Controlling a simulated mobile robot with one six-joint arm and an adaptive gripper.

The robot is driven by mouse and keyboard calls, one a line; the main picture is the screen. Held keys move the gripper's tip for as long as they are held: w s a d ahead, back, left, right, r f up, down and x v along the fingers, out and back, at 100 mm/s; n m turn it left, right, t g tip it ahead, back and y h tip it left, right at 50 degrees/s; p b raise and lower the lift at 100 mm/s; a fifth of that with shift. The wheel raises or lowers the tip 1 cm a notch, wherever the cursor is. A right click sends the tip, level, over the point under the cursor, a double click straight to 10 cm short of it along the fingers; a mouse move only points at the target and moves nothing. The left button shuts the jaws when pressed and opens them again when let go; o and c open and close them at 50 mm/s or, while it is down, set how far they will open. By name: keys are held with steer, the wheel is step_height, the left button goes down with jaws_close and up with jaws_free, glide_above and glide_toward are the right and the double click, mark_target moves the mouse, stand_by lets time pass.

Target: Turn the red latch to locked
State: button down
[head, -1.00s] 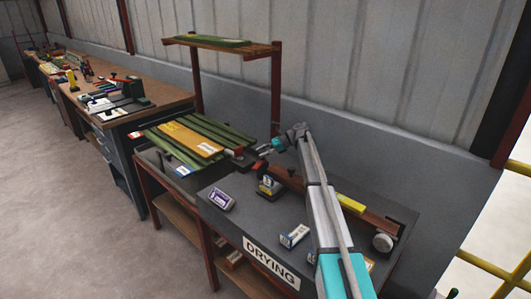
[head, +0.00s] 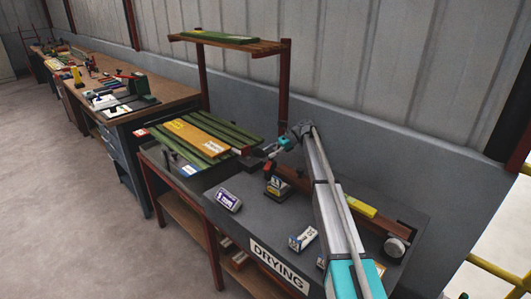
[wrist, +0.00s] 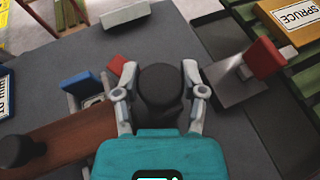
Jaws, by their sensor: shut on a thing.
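In the wrist view my gripper (wrist: 160,95) has its two fingers on either side of a black round knob (wrist: 160,86), shut on it. A red block (wrist: 265,58) stands on a light metal plate to the right of the gripper. A smaller red piece (wrist: 117,65) shows just left of the left finger. I cannot tell which red part is the latch, and no locked marking is readable. In the head view my gripper (head: 268,152) is low over the back of the drying table, beside the board stack; its fingertips are too small to make out.
A blue block (wrist: 80,82) and a brown wooden bar (wrist: 60,140) lie left of the gripper. Boards, one labelled SPRUCE (wrist: 290,18), lie to the right. The drying table (head: 245,225) also holds a purple-labelled box (head: 229,200) and a white box (head: 303,238). A raised shelf (head: 230,43) stands behind.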

steer(key=shift+w+d, duration=0.1)
steer(key=shift+d, duration=0.1)
steer(key=shift+c, duration=1)
jaws_free()
steer(key=shift+w+d, duration=0.1)
steer(key=shift+o, duration=0.2)
